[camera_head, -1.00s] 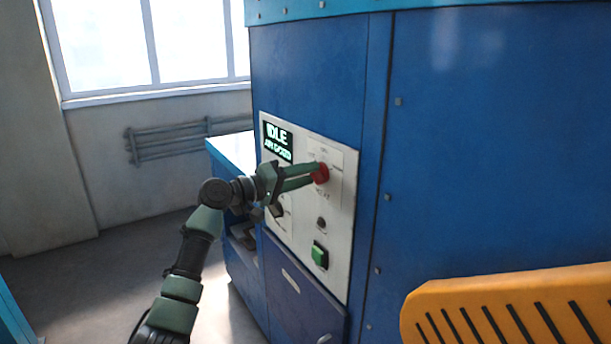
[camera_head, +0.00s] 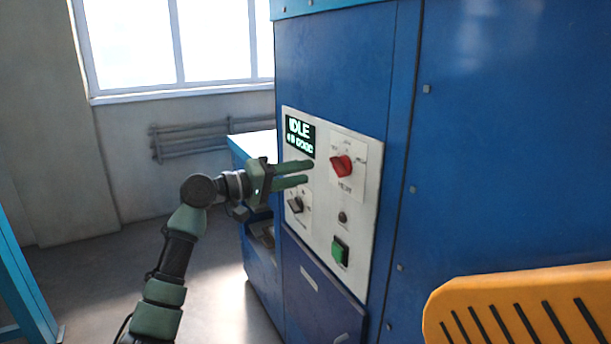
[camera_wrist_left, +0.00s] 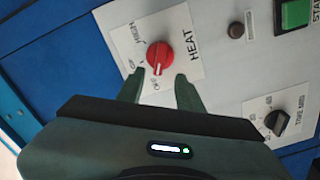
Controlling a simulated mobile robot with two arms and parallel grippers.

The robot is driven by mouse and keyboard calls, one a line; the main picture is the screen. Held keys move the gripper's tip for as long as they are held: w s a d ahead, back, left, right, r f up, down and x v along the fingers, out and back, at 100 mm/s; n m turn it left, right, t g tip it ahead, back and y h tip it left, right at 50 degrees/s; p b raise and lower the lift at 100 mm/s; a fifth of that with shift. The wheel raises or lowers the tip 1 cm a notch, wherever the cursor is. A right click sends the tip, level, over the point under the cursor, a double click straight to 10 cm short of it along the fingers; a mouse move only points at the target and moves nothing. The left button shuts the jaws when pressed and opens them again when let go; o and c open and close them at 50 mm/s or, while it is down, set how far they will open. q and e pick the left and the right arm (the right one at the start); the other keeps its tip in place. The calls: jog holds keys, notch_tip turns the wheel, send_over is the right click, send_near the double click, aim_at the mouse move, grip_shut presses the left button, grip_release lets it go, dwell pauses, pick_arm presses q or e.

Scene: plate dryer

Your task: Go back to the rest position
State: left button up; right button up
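My left gripper (camera_head: 308,173) is open and empty in front of the control panel (camera_head: 318,222) of the blue machine. Its two green fingers are apart, short of the red HEAT knob (camera_head: 341,166), with nothing between them. In the left wrist view the red knob (camera_wrist_left: 159,58) lies just beyond and between the open fingertips (camera_wrist_left: 160,82), not gripped. The display (camera_head: 300,136) on the panel reads IDLE with a second line too blurred to read surely. My right gripper is not in view.
A black time knob (camera_head: 295,205) and a green start button (camera_head: 340,251) are on the panel. An orange slotted part (camera_head: 530,310) stands at the lower right. A blue frame (camera_head: 22,275) is at the left edge. Open floor (camera_head: 95,270) lies left of my arm.

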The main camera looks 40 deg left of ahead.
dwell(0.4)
